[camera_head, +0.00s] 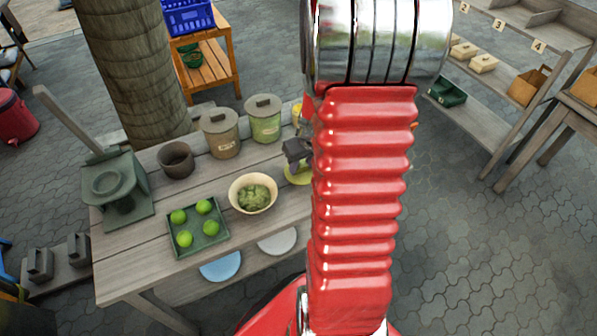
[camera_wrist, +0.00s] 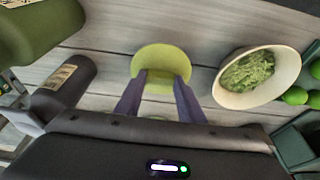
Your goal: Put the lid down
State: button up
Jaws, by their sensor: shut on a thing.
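The lid is a round yellow-green disc (camera_wrist: 162,62). It sits between the two purple-grey fingers of my gripper (camera_wrist: 155,88) in the wrist view. My gripper is shut on it. In the head view the lid (camera_head: 296,177) is at the right part of the table, just below my dark gripper (camera_head: 297,152), and my red arm hides its right side. I cannot tell whether the lid touches the wooden tabletop (camera_head: 145,245).
A bowl of green mash (camera_head: 253,194) stands left of the lid in the head view. A green tray (camera_head: 185,251) with several limes is further left. Lidded canisters, one brown (camera_head: 220,138) and one green (camera_head: 264,125), stand behind. A yellow object (camera_head: 296,112) shows partly beside my arm.

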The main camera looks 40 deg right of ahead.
jog(key=shift+f, duration=1.3)
jog(key=o, duration=1)
jog(key=shift+f, duration=0.1)
jog(key=v, duration=1.2)
jog(key=shift+s, duration=0.1)
